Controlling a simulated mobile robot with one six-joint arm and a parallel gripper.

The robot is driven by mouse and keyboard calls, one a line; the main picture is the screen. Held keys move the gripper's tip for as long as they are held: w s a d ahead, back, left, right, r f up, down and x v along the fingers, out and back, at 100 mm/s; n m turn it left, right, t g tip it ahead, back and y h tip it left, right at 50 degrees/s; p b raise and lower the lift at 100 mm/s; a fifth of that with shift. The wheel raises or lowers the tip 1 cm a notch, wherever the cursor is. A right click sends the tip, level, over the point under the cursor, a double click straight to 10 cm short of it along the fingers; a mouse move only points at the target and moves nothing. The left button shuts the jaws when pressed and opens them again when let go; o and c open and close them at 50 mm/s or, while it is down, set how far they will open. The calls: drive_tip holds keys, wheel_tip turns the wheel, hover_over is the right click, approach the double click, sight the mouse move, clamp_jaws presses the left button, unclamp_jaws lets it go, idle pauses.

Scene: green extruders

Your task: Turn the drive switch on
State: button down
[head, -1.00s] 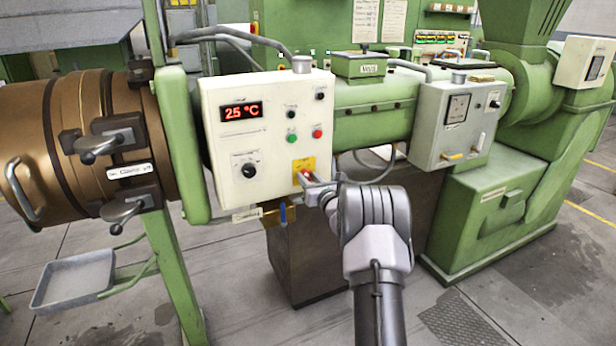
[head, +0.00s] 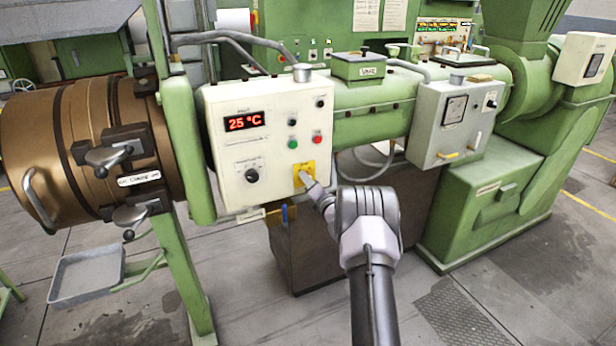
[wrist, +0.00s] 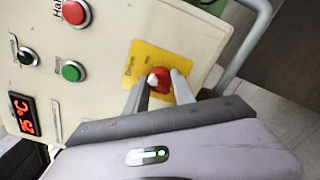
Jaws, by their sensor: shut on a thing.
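A cream control box (head: 270,185) carries a yellow plate (head: 297,169) near its lower right corner. In the wrist view the yellow plate (wrist: 143,63) has a red rotary knob (wrist: 159,82) with a pale part on one side. I take this knob for the drive switch; the print on the plate is too blurred to read. My gripper (head: 306,182) reaches the plate from the front right. In the wrist view its two fingers (wrist: 159,79) stand on either side of the red knob, shut on it. The head view hides the knob behind the fingers.
The box also has a red 25 °C display (head: 244,121), a black selector knob (head: 252,175), a green button (head: 292,144) and a red button (head: 317,138). A blue-handled valve (head: 285,213) sits below. A grey meter box (head: 450,123) stands to the right.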

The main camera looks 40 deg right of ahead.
drive_tip(key=shift+m+p, duration=0.6)
drive_tip(key=shift+m, duration=0.6)
drive_tip(key=c, duration=1.1)
unclamp_jaws()
drive_tip(key=shift+o, duration=0.2)
drive_tip(key=p+v, duration=0.2)
drive_tip(key=v, duration=1.5)
drive_tip(key=shift+s, duration=0.25)
